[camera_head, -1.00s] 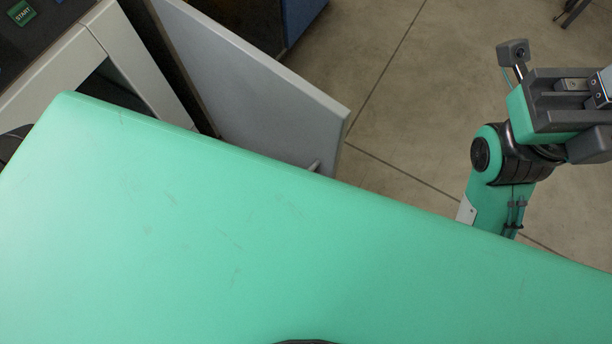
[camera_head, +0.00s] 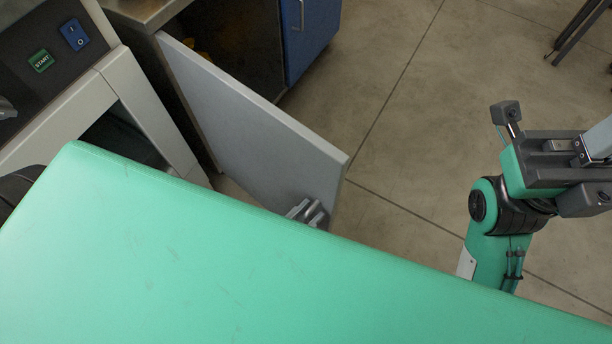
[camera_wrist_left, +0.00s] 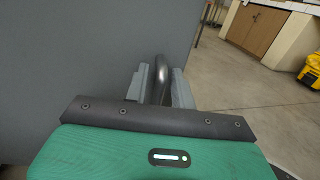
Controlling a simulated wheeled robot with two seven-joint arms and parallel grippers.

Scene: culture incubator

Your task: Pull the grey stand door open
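The grey stand door (camera_head: 245,125) is a flat grey panel in the head view, swung out at an angle from the opening under the machine. My left gripper (camera_head: 308,212) is at its near lower part, largely hidden by my green arm. In the left wrist view the door (camera_wrist_left: 95,55) fills the left side. The two light grey fingers of my left gripper (camera_wrist_left: 160,88) are closed in on either side of the dark curved handle (camera_wrist_left: 161,70). My right gripper (camera_head: 592,148) is at the head view's right edge, its fingertips cut off.
The machine with a green START button (camera_head: 41,61) stands at left. A blue cabinet (camera_head: 308,40) stands behind the door. Open floor (camera_head: 420,130) lies to the right of the door. A wooden cabinet (camera_wrist_left: 255,27) and a yellow object (camera_wrist_left: 312,70) are farther off.

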